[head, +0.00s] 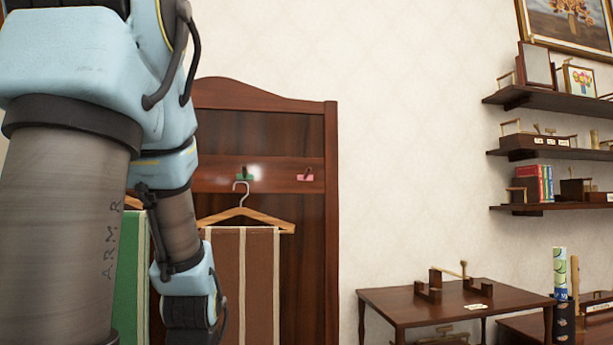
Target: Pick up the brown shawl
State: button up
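The brown shawl (258,285) has pale vertical stripes and hangs from a wooden hanger (252,212). The hanger's hook is on a green peg (244,175) of the dark wooden rack (328,240) against the wall. My arm crosses the left of the head view, and its lower end overlaps the shawl's left edge. The lower part of the shawl runs out of the picture. My gripper's fingers do not show, so I cannot see whether it touches the shawl.
A green cloth (135,265) hangs left of the shawl, partly behind my arm. A pink peg (305,176) is bare. A small wooden table (400,305) stands to the right. Wall shelves (540,100) with small objects are at the far right.

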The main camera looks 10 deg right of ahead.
aim_at(246, 259)
jog(key=l+u, duration=0.1)
jog(key=u, duration=0.5)
jog(key=l+u, duration=0.4)
jog(key=l, duration=0.25)
jog(key=k+l+u, duration=0.1)
jog(key=l+u, duration=0.35)
jog(key=l, duration=0.15)
